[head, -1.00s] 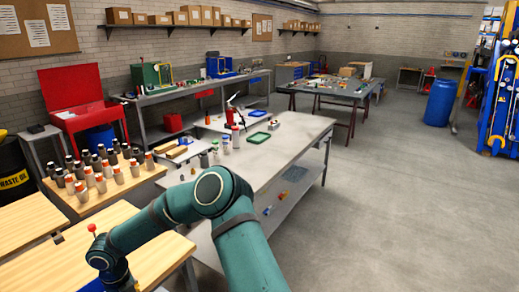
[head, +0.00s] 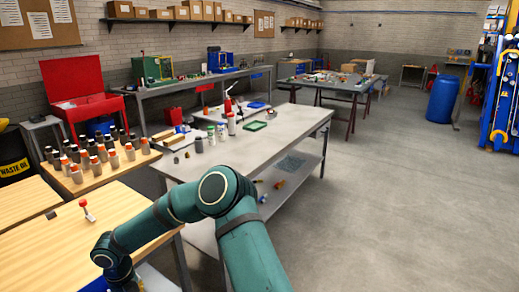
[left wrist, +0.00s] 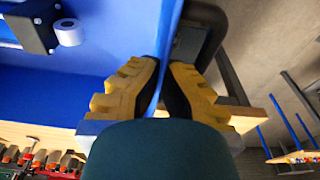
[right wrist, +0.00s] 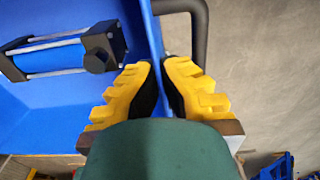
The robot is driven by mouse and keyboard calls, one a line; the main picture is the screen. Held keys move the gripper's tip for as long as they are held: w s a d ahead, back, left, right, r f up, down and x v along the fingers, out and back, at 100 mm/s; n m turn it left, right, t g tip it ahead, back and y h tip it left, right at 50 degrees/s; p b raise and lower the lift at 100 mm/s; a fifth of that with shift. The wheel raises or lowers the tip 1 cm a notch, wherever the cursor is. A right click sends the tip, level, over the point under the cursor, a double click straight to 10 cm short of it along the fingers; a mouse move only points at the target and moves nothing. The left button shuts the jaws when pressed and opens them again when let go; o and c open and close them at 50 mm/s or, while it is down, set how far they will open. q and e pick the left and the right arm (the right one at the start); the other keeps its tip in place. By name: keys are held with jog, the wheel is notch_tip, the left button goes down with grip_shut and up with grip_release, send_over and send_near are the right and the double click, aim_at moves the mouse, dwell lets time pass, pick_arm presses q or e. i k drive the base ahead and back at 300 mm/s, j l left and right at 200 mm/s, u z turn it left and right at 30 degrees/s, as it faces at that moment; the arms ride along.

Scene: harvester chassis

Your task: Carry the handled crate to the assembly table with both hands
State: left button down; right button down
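The blue crate fills much of both wrist views. In the left wrist view its blue wall (left wrist: 90,55) runs up between the fingers of my left gripper (left wrist: 165,75), which are shut on that wall beside a dark handle. In the right wrist view the fingers of my right gripper (right wrist: 158,75) are shut on a blue crate wall, with a black handle (right wrist: 201,25) just beyond. A cylinder with black ends (right wrist: 65,55) lies inside the crate. Neither gripper shows in the head view. No label tells which table is the assembly table.
A wooden table with several small cylinders (head: 110,185) and another wooden top (head: 50,245) are at left. A trestle table (head: 330,83) stands farther back. The floor at right is clear up to a blue barrel (head: 442,100).

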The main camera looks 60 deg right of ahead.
aim_at(242, 154)
jog(key=l, duration=2.95)
